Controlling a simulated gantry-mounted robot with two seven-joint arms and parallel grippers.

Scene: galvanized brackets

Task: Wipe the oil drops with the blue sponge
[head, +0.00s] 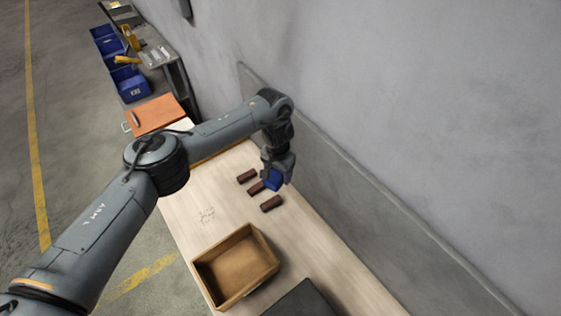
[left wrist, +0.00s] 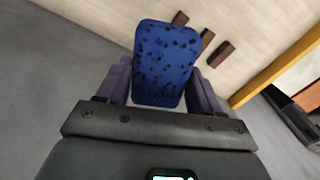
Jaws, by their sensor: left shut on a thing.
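The blue sponge (head: 273,181) is in my left gripper (head: 278,172), which points down near the wall side of the table. In the left wrist view the sponge (left wrist: 166,62) has dark specks over its face, and the gripper's fingers (left wrist: 158,88) close on its two sides. A cluster of small faint marks (head: 207,214), which look like the oil drops, lies on the pale tabletop, left of the sponge and apart from it. I cannot tell whether the sponge touches the table. My right gripper is not in view.
Brown blocks (head: 247,176) (head: 271,203) lie around the sponge on the table (head: 222,182). An open wooden box (head: 236,267) stands at the near end, beside a dark flat thing (head: 301,301). A wall (head: 350,190) runs along the right. The tabletop around the marks is clear.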

